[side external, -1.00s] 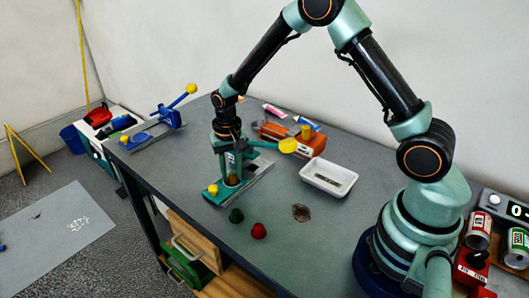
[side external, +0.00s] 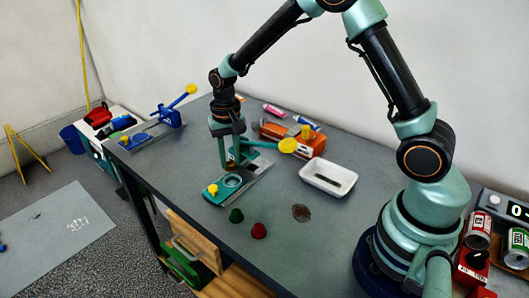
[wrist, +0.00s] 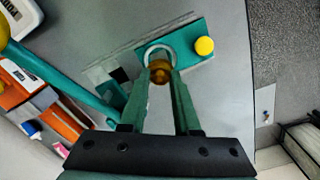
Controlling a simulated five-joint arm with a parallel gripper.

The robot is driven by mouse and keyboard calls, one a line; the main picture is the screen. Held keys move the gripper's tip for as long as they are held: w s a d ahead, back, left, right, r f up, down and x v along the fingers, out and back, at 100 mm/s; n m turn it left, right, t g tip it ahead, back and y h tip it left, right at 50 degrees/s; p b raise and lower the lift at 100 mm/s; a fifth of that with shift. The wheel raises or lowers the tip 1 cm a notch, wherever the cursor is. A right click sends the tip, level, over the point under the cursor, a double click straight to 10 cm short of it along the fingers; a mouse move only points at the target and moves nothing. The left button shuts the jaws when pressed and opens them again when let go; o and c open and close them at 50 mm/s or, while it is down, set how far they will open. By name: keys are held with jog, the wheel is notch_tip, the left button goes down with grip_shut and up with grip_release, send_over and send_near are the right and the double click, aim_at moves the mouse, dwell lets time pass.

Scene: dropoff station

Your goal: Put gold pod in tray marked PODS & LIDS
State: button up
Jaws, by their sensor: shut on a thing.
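My gripper (side external: 229,164) is shut on the gold pod (wrist: 160,74), which sits between the fingertips in the wrist view. In the side view the pod is small and partly hidden by the fingers. It is held just above the round ring (side external: 232,181) of a teal press-like fixture, and the ring looks empty; it also shows in the wrist view (wrist: 160,48). A white shallow tray (side external: 345,186) stands to the right on the table, with a dark strip inside.
A teal lever with a yellow knob (side external: 288,146) reaches between my gripper and the white tray. A green pod (side external: 236,215), a red pod (side external: 259,231) and a brown flat patch (side external: 301,212) lie in front.

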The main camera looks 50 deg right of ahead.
jog(key=shift+r, duration=0.25)
notch_tip(320, 180, up, 20)
send_over(317, 175)
notch_tip(317, 175, down, 21)
jog(key=shift+r, duration=0.15)
jog(key=shift+w+f, duration=0.1)
jog(key=shift+f, duration=2.45)
